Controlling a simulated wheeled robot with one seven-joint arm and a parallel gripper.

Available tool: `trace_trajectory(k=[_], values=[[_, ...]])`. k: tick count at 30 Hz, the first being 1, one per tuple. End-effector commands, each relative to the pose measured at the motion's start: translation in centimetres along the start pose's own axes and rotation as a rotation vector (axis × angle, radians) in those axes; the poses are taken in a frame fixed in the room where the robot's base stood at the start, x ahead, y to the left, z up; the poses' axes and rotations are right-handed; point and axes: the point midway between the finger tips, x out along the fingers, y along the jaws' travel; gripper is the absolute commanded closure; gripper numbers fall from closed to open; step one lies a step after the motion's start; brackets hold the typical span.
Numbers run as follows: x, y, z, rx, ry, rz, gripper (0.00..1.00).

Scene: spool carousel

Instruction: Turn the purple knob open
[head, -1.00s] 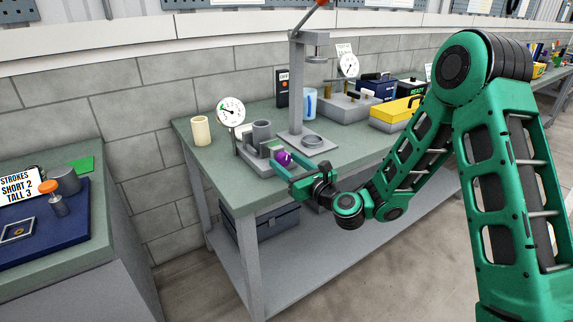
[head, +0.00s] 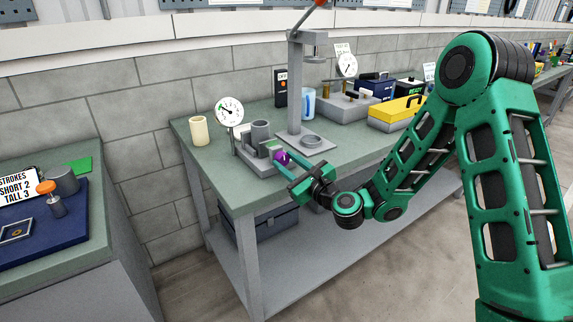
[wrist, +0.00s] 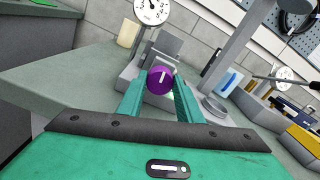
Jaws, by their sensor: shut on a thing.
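The purple knob (head: 282,157) is on the front of a grey fixture (head: 252,157) near the front edge of the green-topped bench. In the wrist view the knob (wrist: 160,80) is round, with a white mark on its face pointing up and slightly right. My gripper (head: 284,163) reaches in from the front right. In the wrist view its two green fingers (wrist: 160,92) lie on either side of the knob and are shut on it. A round dial gauge (head: 229,112) stands on the fixture behind the knob; it also shows in the wrist view (wrist: 152,10).
A grey press stand (head: 298,90) rises just right of the fixture. A cream cylinder (head: 199,131) stands to its left. A yellow case (head: 396,112) and other gear sit farther right. Open floor lies in front of the bench.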

Motion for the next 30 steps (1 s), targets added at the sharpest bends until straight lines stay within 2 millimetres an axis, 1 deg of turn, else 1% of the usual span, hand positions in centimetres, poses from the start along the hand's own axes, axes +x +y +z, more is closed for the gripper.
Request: trace_trajectory(k=[30], values=[[-0.07,0.07,-0.29,-0.967,0.005,0.000,0.90]])
